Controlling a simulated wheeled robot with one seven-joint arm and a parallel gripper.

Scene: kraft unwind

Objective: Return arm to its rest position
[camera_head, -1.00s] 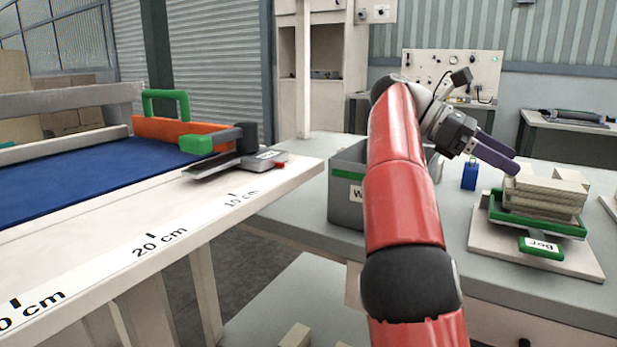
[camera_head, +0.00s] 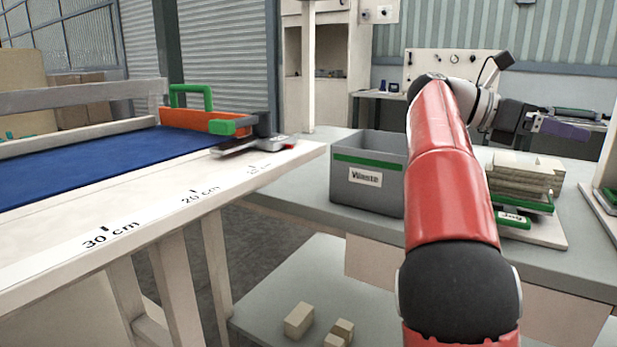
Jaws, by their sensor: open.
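My red arm rises from the bottom right of the head view and reaches over the grey table. My gripper (camera_head: 566,131) is at the upper right, beyond and above the stack of kraft pieces, with its purple fingers pointing right. It looks empty, and the gap between its fingers is hard to see at this angle. The kraft stack (camera_head: 524,177) sits on a green-edged tray (camera_head: 533,205) with a label, on a pale board, right of my arm. My arm hides part of the tray and board.
A grey waste bin (camera_head: 367,172) with a green band stands left of my arm. A cutting table with a blue mat (camera_head: 90,160) and a cm scale fills the left. Several small blocks (camera_head: 299,320) lie on the lower shelf. A pegboard (camera_head: 452,66) stands behind.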

